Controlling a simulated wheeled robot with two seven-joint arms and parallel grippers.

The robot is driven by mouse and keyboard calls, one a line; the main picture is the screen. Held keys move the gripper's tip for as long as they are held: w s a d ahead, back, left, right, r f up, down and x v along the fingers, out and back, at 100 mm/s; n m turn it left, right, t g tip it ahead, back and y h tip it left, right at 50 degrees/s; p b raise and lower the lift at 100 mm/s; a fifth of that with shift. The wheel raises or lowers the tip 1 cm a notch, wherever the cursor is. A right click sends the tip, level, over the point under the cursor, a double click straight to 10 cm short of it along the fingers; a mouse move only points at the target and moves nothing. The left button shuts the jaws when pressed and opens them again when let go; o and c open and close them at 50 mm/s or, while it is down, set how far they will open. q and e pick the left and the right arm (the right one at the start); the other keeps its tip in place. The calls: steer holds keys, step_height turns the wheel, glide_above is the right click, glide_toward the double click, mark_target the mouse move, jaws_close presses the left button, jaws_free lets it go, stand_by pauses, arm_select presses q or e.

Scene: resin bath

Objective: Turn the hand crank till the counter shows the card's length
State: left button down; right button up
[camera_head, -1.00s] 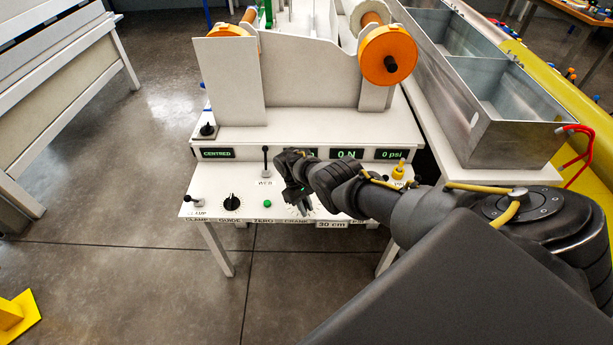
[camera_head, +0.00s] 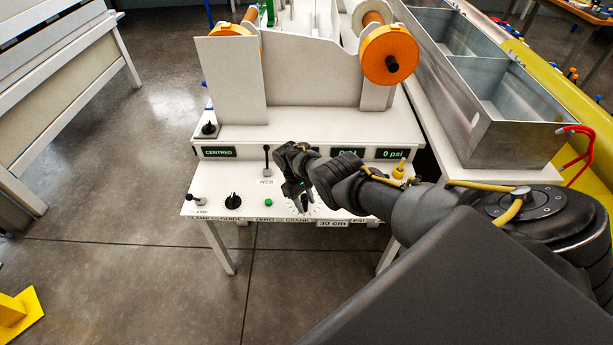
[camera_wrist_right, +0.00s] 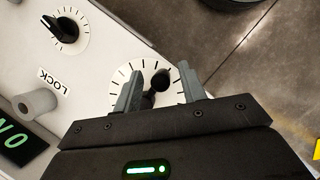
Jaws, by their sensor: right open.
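The hand crank has a black knob and hub (camera_wrist_right: 160,80) on a white tick-marked dial (camera_wrist_right: 117,86) in the right wrist view. My right gripper (camera_wrist_right: 160,69) is open, with one finger on each side of the crank knob; whether either finger touches it I cannot tell. In the head view the right gripper (camera_head: 297,194) is low over the panel at the CRANK label, and its arm covers most of the crank. The card (camera_head: 332,223) reads 30 cm on the panel's front edge. My left gripper is out of view.
The panel also carries a black guide knob (camera_head: 232,201), a green zero button (camera_head: 268,202), a web lever (camera_head: 267,160), a clamp lever (camera_head: 195,199) and a yellow knob (camera_head: 399,169). Displays read CENTRED (camera_head: 219,152) and 0 psi (camera_head: 393,154). Metal tanks (camera_head: 490,95) stand right.

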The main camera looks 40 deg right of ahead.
steer(key=p+v, duration=0.1)
steer(key=v, duration=0.7)
steer(key=shift+w+r+p, duration=0.15)
steer(key=shift+r+p, duration=0.15)
